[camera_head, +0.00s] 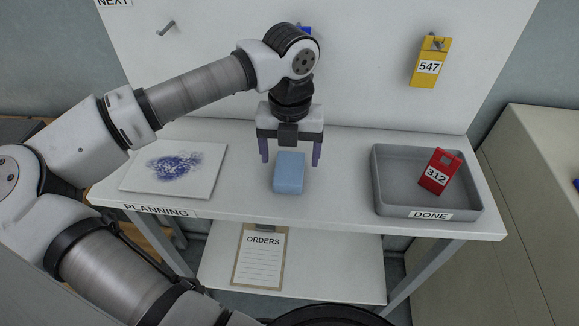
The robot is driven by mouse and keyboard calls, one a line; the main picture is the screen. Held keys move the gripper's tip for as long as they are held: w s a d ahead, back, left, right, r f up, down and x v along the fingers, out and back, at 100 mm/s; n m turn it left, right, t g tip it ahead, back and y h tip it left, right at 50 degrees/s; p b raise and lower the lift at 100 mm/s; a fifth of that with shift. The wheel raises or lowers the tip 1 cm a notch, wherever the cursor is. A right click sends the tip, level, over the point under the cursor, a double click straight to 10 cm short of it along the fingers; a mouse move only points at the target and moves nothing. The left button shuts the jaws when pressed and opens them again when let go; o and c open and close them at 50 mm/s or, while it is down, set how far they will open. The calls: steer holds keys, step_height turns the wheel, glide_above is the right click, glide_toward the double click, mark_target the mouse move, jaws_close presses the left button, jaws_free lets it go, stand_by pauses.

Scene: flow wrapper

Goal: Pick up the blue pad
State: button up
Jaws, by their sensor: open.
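The blue pad (289,173) is a light blue block on the white table, near the middle of its front part. My gripper (290,158) points down over the pad, with its two purple fingers spread apart. One finger shows left of the pad and the other to its right. The fingers look open and nothing is held between them. I cannot tell how far the fingertips are above the table or whether they touch the pad.
A white board with purple smudges (176,169) lies left on the white table (330,197). A grey DONE tray (390,192) with a red 312 tag (439,171) stands right. A yellow 547 tag (429,64) hangs on the back panel. An ORDERS clipboard (260,259) rests below.

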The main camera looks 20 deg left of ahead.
mark_target(290, 165)
steer(key=shift+f, duration=1.45)
steer(key=c, duration=1.1)
steer(key=shift+o, duration=0.2)
steer(key=shift+r+p, duration=0.15)
steer(key=shift+p, duration=0.15)
step_height(290, 165, up, 20)
steer(key=p, duration=0.9)
